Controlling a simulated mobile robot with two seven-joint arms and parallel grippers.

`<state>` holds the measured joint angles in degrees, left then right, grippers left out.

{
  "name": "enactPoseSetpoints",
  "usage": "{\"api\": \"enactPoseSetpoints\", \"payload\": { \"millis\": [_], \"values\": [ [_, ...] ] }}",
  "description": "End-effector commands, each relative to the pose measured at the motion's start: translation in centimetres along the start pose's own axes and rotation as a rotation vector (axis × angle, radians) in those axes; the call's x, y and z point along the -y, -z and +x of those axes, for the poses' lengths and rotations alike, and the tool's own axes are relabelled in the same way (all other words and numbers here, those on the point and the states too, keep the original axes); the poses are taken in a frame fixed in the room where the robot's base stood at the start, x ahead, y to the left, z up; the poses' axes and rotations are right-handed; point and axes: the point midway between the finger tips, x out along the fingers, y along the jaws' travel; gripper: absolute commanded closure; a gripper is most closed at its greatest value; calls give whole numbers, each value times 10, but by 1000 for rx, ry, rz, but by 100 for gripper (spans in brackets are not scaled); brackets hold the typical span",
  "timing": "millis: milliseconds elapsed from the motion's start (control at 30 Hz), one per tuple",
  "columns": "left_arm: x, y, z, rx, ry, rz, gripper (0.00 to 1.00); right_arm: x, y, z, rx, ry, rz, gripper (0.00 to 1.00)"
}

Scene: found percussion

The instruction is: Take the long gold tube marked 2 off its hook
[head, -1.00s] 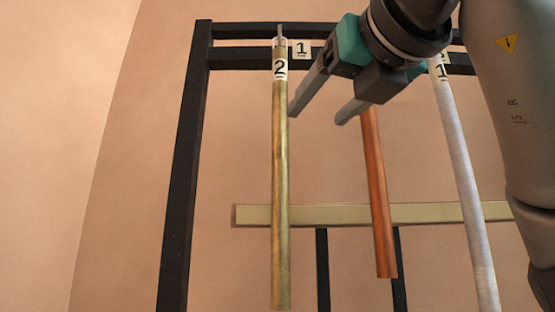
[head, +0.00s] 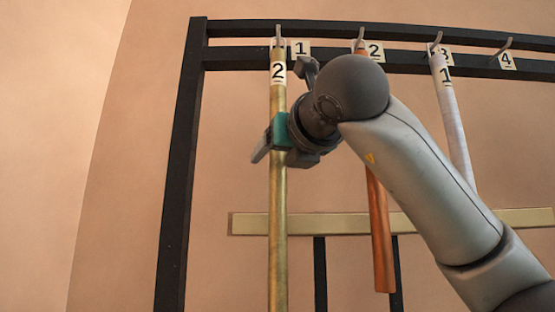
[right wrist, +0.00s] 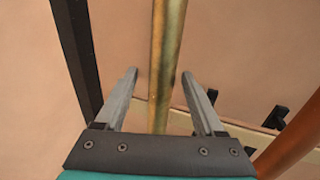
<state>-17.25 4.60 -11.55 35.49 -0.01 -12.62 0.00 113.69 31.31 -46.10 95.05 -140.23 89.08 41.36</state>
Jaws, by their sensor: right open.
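The long gold tube (head: 278,235) has a white label 2 near its top. It hangs upright from the hook (head: 278,32) beside rack label 1. My right gripper (head: 264,150) is at the upper part of the tube, below its label. In the right wrist view the gold tube (right wrist: 162,50) runs between the two open fingers (right wrist: 160,74), with a visible gap on each side. The far finger is mostly hidden in the head view. My left gripper is not in view.
A copper tube (head: 380,240) hangs from hook 2, partly hidden by my right arm. A silver tube (head: 453,125) labelled 1 hangs from hook 3. Hook 4 (head: 505,45) is empty. The black rack post (head: 180,170) stands left of the gold tube; a pale gold bar (head: 330,223) crosses behind.

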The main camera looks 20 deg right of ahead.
Motion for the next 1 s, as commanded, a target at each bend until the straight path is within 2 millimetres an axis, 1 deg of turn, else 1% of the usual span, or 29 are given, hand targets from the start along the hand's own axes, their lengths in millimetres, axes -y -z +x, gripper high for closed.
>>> {"api": "enactPoseSetpoints", "payload": {
  "millis": [100,267,367,900,1000],
  "values": [
    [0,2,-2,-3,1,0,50,0,0,5,0,0,-1,29],
    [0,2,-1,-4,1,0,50,0,1,4,1,0,-1,29],
    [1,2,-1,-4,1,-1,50,0,0,4,0,-1,0,39],
    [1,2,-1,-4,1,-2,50,0,0,4,1,-1,0,100],
    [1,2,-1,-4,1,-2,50,0,0,4,1,0,0,100]
  ]
}}
